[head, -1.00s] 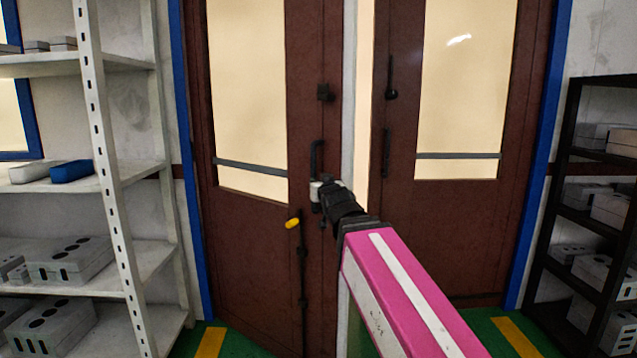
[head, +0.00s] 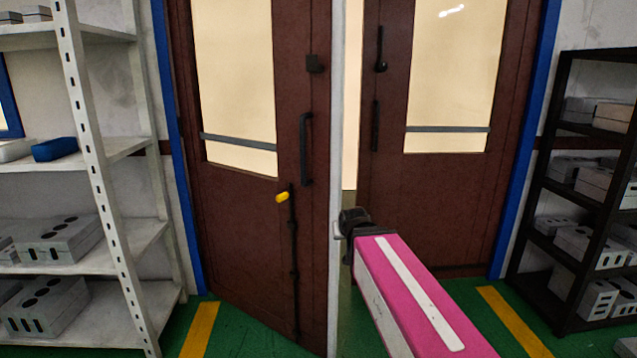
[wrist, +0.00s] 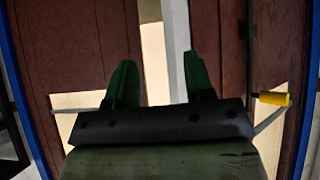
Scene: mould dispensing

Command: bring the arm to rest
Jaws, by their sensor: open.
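My arm, with a pink and white link, reaches in from the bottom right of the head view. Its wrist end is in front of the gap between two brown doors, and the gripper is mostly hidden behind it there. In the wrist view my gripper (wrist: 158,88) shows two dark green fingers spread apart with nothing between them. The left door (head: 240,215) stands ajar, its edge apart from the right door (head: 430,215). A black pull handle (head: 306,150) and a yellow-tipped lever (head: 283,197) are on the left door.
A white shelf (head: 105,180) with grey boxes and a blue case (head: 55,149) stands at the left. A black rack (head: 545,190) with grey boxes stands at the right. The green floor (head: 240,325) has yellow stripes.

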